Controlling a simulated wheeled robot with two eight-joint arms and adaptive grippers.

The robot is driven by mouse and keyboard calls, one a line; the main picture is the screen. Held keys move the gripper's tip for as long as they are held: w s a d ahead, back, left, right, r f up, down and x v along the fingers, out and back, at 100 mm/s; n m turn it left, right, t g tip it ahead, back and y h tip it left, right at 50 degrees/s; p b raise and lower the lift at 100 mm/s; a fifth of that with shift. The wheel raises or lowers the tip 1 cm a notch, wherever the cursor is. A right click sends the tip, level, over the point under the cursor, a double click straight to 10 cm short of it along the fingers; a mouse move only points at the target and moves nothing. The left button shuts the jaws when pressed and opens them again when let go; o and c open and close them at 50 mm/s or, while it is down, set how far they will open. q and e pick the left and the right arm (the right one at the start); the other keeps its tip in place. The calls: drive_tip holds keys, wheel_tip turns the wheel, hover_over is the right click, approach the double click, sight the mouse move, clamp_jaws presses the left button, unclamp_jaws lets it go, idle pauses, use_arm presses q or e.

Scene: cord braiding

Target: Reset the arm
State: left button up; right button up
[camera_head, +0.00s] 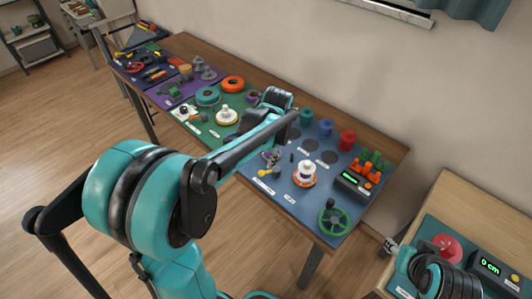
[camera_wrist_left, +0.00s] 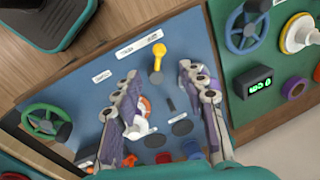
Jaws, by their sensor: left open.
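My left arm reaches across the head view from the lower left, over the long workbench (camera_head: 382,163). My left gripper (camera_head: 271,157) hangs over the blue panel (camera_head: 300,205), small and partly hidden by my forearm. In the left wrist view its two purple-padded fingers (camera_wrist_left: 165,115) stand apart with nothing between their tips. A yellow-knobbed lever (camera_wrist_left: 158,50) lies beyond the tips. A white and orange spool (camera_wrist_left: 143,112) shows partly behind one finger. At the lower right of the head view, teal and black parts end in a small metal piece (camera_head: 390,246), perhaps my right gripper; its jaws are unclear.
A green handwheel (camera_head: 334,221) is at the panel's near corner. Teal (camera_head: 306,117), blue (camera_head: 325,128) and red (camera_head: 347,139) cylinders stand along the back. A display box (camera_head: 355,183) is at right. A side table (camera_head: 470,205) bears a red disc. Floor at left is open.

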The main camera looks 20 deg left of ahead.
use_arm(q)
drive_tip(key=shift+d+r, duration=0.1)
drive_tip(key=shift+r, duration=0.6)
drive_tip(key=s+d+r+n+t+h, duration=0.1)
drive_tip(key=s+d+n+t, duration=0.2)
drive_tip(key=s, duration=0.4)
drive_tip(key=s+d+r+n+t+h, duration=0.1)
drive_tip(key=s+d+n+t, duration=0.2)
drive_tip(key=s, duration=0.5)
drive_tip(key=shift+s+d+r, duration=0.2)
drive_tip(key=shift+d+r, duration=0.05)
drive_tip(key=shift+d, duration=0.5)
